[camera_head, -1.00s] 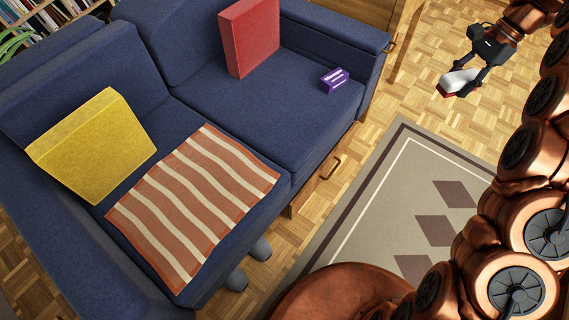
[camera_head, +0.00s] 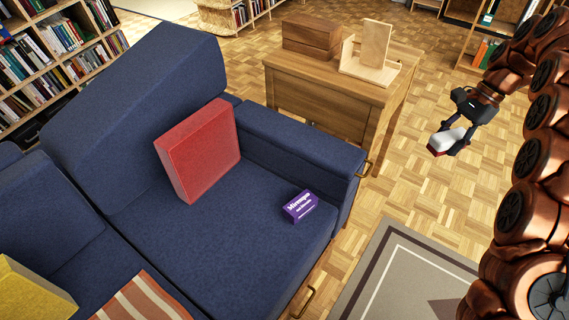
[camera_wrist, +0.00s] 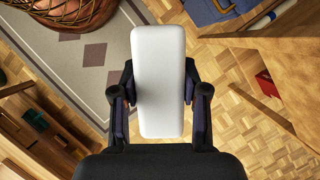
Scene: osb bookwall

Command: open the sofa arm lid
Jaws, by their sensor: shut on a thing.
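The blue sofa's right arm (camera_head: 295,140) runs beside the seat, its padded top lying flat and closed. A brass handle (camera_head: 364,170) is on the arm's front end. My gripper (camera_head: 452,142) is shut on a white block (camera_head: 442,142) with a red lower side, held in the air to the right of the sofa arm, clear of it. In the wrist view the white block (camera_wrist: 158,85) sits upright between both fingers. The block hides part of the floor and rug behind it.
A purple box (camera_head: 300,206) and a red cushion (camera_head: 198,150) are on the seat. A wooden side table (camera_head: 330,90) with a wooden box (camera_head: 312,35) and a wooden stand (camera_head: 372,55) is behind the arm. Parquet floor is clear between sofa and gripper.

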